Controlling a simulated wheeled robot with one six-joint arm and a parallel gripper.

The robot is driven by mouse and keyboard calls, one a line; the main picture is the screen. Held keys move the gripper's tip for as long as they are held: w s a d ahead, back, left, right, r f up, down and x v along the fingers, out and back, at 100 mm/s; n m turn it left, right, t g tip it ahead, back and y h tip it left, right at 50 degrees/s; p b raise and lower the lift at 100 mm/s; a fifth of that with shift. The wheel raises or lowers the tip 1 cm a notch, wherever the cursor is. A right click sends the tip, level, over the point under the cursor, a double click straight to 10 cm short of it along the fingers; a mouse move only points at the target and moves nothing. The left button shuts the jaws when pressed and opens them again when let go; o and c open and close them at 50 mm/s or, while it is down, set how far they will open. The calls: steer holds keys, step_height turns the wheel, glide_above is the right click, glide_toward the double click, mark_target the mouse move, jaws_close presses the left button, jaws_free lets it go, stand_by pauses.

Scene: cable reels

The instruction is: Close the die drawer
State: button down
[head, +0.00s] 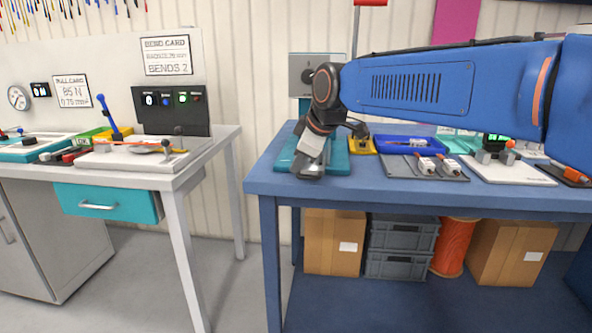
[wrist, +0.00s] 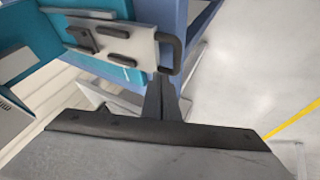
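In the wrist view, a light grey slide (wrist: 112,44) with dark blocks on it and a dark U-shaped handle (wrist: 178,52) juts out of a teal base; it looks like the die drawer, drawn out. The same teal press base (head: 337,157) stands at the left end of the blue bench in the head view, where my gripper hides the slide. My gripper (head: 308,172) is at the front of this base. In the wrist view its dark fingers (wrist: 162,90) lie together, empty, with tips close to the handle; contact cannot be told.
The blue bench (head: 400,191) also carries a blue tray (head: 397,143) and a grey mat with small parts to the right. The white table (head: 150,181) at left has a teal drawer (head: 110,203) beneath. A floor gap separates both tables.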

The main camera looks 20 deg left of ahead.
steer(key=w, duration=0.2)
steer(key=w+a, duration=0.1)
steer(key=w, duration=0.5)
steer(key=shift+a, duration=0.4)
steer(key=v, duration=1)
steer(key=s+d+f+m+h, duration=0.1)
steer(key=s+d+f+m, duration=0.2)
steer(key=d, duration=0.8)
steer(key=s+d+f+m+h, duration=0.1)
steer(key=s+d+f+m, duration=0.2)
steer(key=d, duration=0.9)
steer(key=s+d+f+m+h, duration=0.1)
steer(key=s+d+f+m, duration=0.25)
steer(key=d, duration=0.75)
steer(key=s+d+f+m+h, duration=0.2)
steer(key=s+d+f+m, duration=0.7)
steer(key=s+d+f, duration=0.9)
steer(key=s+d, duration=0.1)
steer(key=s, duration=0.2)
steer(key=shift+f+m+h, duration=0.35)
steer(key=shift+h, duration=0.05)
